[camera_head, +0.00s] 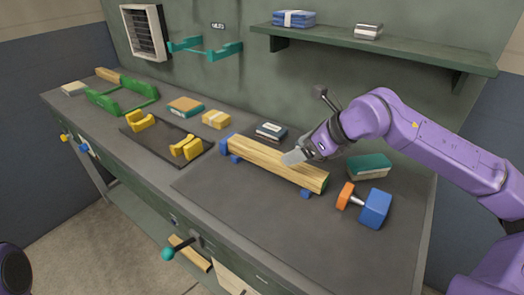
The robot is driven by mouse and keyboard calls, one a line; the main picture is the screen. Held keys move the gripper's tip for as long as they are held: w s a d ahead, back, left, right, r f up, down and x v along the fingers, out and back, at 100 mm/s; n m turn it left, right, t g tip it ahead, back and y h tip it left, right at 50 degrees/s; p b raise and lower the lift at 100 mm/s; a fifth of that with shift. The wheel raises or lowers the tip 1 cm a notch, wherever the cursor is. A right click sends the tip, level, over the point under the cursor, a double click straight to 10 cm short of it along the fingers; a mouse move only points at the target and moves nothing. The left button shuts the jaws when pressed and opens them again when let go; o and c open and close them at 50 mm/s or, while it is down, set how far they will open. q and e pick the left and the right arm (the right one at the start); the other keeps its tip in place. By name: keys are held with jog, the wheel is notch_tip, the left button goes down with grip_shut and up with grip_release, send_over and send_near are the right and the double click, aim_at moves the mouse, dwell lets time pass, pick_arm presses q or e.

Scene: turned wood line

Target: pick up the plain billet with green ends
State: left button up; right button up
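The plain wooden billet (262,158) lies lengthwise across blue supports on the workbench. A trace of green shows at its right end. My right gripper (295,157), on the purple arm from the right, is at the billet's middle-right part, with a pale finger overlapping it. The far finger is hidden, so I cannot tell whether the gripper is open, shut or touching the billet.
Yellow holders stand on a dark tray (160,145) to the left, with a green frame (122,97) beyond. A shelf (385,52) overhangs the back. The front bench is clear.

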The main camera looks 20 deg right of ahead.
aim_at(275, 155)
jog(key=shift+w+d, duration=0.1)
jog(key=shift+w, duration=0.25)
jog(key=shift+w+f, duration=0.1)
jog(key=shift+w, duration=0.2)
jog(key=p+x, duration=0.1)
jog(key=x, duration=0.8)
jog(key=shift+w+f, duration=0.1)
jog(key=shift+w, duration=0.25)
jog(key=c, duration=1.4)
